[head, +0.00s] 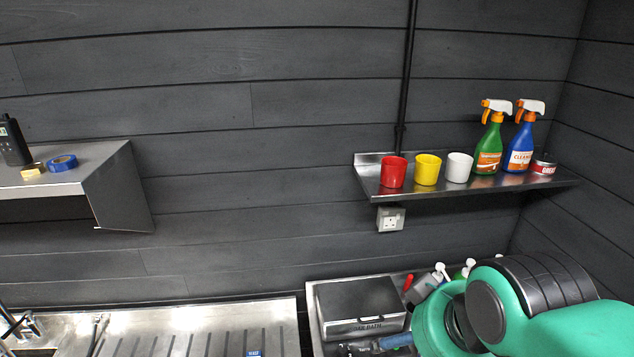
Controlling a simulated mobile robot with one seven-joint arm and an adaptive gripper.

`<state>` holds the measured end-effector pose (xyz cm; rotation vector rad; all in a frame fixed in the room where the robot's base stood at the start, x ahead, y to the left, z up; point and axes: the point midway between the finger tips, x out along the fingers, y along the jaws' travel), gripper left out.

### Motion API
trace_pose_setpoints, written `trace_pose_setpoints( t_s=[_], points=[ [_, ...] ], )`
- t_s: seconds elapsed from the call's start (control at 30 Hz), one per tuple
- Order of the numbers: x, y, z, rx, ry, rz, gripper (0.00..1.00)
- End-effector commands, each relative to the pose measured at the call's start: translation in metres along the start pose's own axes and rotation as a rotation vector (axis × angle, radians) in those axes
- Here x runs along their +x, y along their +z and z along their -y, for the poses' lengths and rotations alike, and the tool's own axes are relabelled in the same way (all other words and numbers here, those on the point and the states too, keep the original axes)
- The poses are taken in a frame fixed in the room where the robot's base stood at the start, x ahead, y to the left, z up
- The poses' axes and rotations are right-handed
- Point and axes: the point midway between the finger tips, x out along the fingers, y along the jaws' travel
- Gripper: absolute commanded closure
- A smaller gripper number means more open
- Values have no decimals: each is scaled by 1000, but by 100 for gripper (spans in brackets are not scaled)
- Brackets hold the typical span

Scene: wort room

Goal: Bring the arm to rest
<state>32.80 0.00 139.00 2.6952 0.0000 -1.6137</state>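My green and black arm (530,310) is at the lower right of the head view, in front of the bench and below the wall shelf. Only some of its rounded links show. My gripper is not in view, so its fingers and anything in them cannot be seen. The arm links hide part of the bench's right side.
A steel shelf (490,186) bears a red cup (393,172), yellow cup (427,170), white cup (459,168), green spray bottle (489,150), blue spray bottle (520,148) and a tin (543,164). A lidded bath (362,304) sits below. Another shelf (85,180) is at left.

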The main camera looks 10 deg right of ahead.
Motion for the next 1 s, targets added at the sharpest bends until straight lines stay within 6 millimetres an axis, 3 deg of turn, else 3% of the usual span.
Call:
trace_pose_setpoints(
  t_s=[0.3,0.5,0.93,1.0],
  points=[
    [49,26,0,0,0,1,11],
    [68,37,0,0,0,0,11],
    [72,38,0,0,0,0,11],
    [72,38,0,0,0,0,0]
  ],
)
